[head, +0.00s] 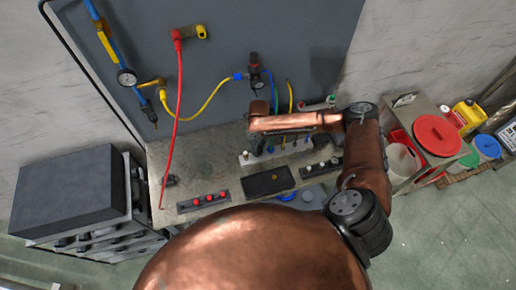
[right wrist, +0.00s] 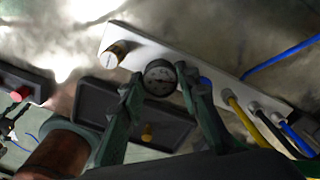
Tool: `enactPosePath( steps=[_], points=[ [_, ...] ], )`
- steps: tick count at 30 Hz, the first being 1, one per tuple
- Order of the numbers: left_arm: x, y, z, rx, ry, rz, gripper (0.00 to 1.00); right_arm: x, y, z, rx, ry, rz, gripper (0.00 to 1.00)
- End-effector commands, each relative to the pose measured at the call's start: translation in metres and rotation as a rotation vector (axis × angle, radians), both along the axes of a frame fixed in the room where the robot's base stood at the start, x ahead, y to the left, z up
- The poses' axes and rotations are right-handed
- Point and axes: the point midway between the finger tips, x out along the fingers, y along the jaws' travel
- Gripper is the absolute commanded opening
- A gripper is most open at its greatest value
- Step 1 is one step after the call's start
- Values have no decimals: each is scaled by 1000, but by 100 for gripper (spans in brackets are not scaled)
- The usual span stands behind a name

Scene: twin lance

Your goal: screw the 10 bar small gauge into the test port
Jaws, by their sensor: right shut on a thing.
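A small round gauge (right wrist: 160,78) with a pale dial and dark rim sits between the fingertips of my right gripper (right wrist: 158,84) in the right wrist view. The fingers are shut on it, in front of a white strip (right wrist: 226,88). I cannot tell which fitting is the test port or whether the gauge touches the strip. In the head view my right gripper (head: 258,142) is mostly hidden by its own arm, over the strip (head: 296,148). My left gripper is not in view.
A dark tray (head: 254,187) lies in front of the strip and holds a small brass piece (right wrist: 148,132). A rack with red knobs (head: 203,201) is left of it. Blue, yellow and black hoses run from the strip's right. The bench's left part (head: 185,160) is mostly clear.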

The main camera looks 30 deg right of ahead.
Motion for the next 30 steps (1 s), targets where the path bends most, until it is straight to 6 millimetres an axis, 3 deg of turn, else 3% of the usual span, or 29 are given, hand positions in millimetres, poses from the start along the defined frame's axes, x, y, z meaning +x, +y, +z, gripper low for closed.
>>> enactPosePath(
  steps=[6,11,27,30],
  points=[
    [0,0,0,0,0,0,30,0,0,0,0,0,0,1],
    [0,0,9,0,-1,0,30,-1,1,2,1,2,-63,0],
    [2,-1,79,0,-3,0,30,-1,1,4,1,3,-918,0],
    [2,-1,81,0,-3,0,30,-1,1,1,1,2,-1078,0]
  ],
)
